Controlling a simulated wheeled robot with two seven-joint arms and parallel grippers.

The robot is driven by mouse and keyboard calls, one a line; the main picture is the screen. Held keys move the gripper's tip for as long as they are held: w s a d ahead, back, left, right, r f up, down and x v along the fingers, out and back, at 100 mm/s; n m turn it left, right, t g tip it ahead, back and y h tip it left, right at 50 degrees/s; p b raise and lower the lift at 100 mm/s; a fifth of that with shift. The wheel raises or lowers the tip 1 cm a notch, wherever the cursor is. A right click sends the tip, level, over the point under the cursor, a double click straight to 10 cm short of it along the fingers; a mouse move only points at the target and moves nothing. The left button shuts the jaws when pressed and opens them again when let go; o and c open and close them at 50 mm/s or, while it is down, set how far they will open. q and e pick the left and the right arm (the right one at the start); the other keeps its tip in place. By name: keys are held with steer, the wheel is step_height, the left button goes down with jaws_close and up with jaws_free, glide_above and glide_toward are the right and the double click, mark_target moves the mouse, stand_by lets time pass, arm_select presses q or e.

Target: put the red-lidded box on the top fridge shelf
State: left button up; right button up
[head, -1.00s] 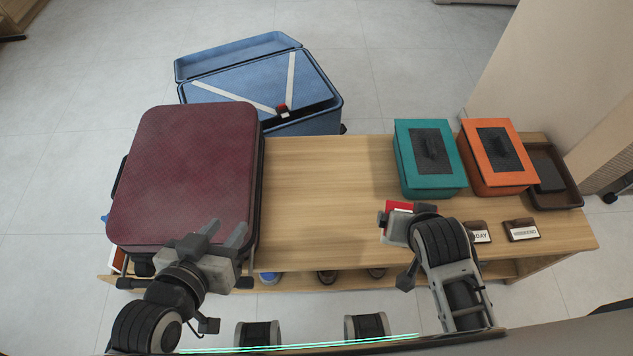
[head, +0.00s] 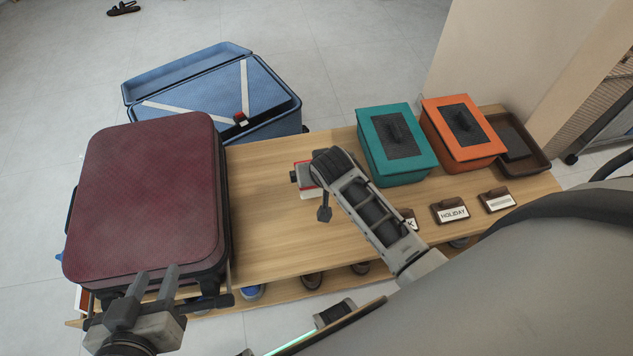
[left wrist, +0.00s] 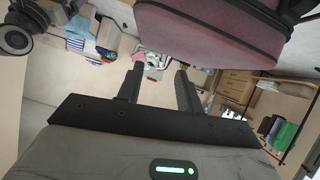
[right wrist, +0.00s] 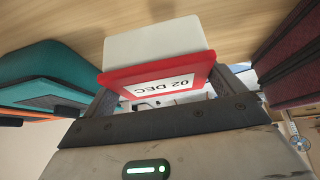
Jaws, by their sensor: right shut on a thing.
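The red-lidded box (right wrist: 158,52) is white with a red lid and a label reading "02 DEC" in the right wrist view. My right gripper (right wrist: 163,90) is shut on it, with a finger on either side of the lid. In the head view only a red and white bit of the box (head: 305,176) shows beside my right wrist, over the wooden bench; my arm hides the rest. My left gripper (head: 156,272) is open and empty at the near edge of the maroon suitcase; it also shows open in the left wrist view (left wrist: 158,76). No fridge shelf shows.
The maroon suitcase (head: 150,200) lies on the left of the wooden bench (head: 265,215). Teal (head: 397,171) and orange (head: 467,153) lidded boxes and a brown tray (head: 540,160) stand at right, near small label signs (head: 452,214). An open blue suitcase (head: 200,100) lies behind. Mid-bench is mostly bare.

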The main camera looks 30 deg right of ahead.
steer(key=shift+x, duration=0.85)
steer(key=f+b, duration=0.1)
steer(key=f, duration=0.2)
steer(key=shift+w+b, duration=0.35)
steer(key=shift+w, duration=0.05)
steer(key=shift+f, duration=0.25)
arm_select(q)
steer(key=f, duration=0.2)
steer(key=d+f, duration=0.1)
steer(key=shift+w+f+g, duration=0.1)
steer(key=shift+f+g, duration=0.25)
steer(key=shift+g, duration=0.05)
arm_select(e)
steer(key=shift+f, duration=0.1)
steer(key=o, duration=0.9)
steer(key=shift+c, duration=0.2)
arm_select(q)
steer(key=shift+a, duration=0.1)
arm_select(e)
steer(key=shift+a, duration=0.1)
